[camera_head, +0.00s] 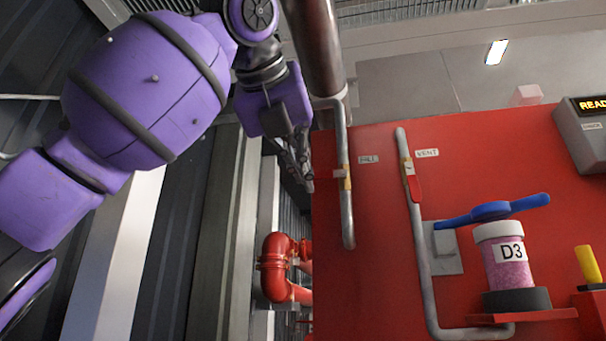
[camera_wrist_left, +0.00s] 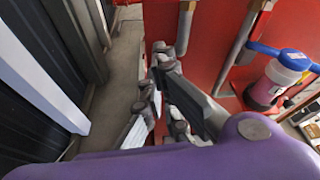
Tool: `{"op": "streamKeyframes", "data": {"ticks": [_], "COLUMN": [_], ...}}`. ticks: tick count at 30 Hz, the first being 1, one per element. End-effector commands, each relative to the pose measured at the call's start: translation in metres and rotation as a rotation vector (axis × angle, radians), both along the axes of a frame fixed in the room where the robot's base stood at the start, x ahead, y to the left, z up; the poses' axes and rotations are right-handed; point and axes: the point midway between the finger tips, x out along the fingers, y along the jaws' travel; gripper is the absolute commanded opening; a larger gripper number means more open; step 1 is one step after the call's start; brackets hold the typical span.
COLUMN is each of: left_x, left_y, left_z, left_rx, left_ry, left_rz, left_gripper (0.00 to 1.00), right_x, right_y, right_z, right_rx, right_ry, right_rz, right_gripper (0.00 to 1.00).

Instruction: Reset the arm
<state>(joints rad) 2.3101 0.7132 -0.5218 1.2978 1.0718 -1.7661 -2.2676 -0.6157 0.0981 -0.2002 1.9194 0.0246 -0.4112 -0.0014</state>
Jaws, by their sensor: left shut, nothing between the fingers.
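My left gripper (camera_head: 300,165) hangs at the end of my purple arm, just left of the red panel's edge in the head view. Its dark fingers are shut with nothing between them. In the left wrist view the gripper (camera_wrist_left: 155,85) points toward the base of the red panel, apart from the pipes and the canister. My right gripper is not in view.
The red panel (camera_head: 370,250) carries grey pipes (camera_head: 417,235) with FILL and VENT labels. A pink canister (camera_head: 507,265) marked D3, with a blue handle (camera_head: 492,211), stands at right. A red pipe elbow (camera_head: 275,267) is below the gripper. A ribbed wall is at left.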

Motion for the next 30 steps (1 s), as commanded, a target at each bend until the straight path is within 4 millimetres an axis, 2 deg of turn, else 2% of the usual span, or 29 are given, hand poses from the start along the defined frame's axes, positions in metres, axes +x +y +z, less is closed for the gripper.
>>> {"op": "streamKeyframes", "data": {"ticks": [14,17,18,20,23,27,29,30], "left_x": [0.001,0.007,0.014,0.031,0.069,0.124,0.142,0.152], "left_y": [0.0,-0.001,-0.002,-0.002,-0.004,-0.002,0.0,0.001], "left_z": [-0.001,-0.007,-0.015,-0.034,-0.085,-0.178,-0.221,-0.249], "left_rx": [0.0,-0.005,-0.013,-0.031,-0.085,-0.195,-0.246,-0.281], "left_ry": [0.001,0.012,0.025,0.055,0.13,0.257,0.311,0.347], "left_rz": [0.0,0.004,0.01,0.025,0.067,0.148,0.186,0.212], "left_gripper": [0.0,0.0,0.0,0.0,0.0,0.0,0.0,0.0], "right_x": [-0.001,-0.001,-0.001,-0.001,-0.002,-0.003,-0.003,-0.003], "right_y": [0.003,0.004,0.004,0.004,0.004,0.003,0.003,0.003], "right_z": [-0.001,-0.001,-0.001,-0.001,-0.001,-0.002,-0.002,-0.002], "right_rx": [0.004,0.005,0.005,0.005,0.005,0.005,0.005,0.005], "right_ry": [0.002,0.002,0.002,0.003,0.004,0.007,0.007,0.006], "right_rz": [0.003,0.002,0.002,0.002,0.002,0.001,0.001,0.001], "right_gripper": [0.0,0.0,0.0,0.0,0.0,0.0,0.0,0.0]}}
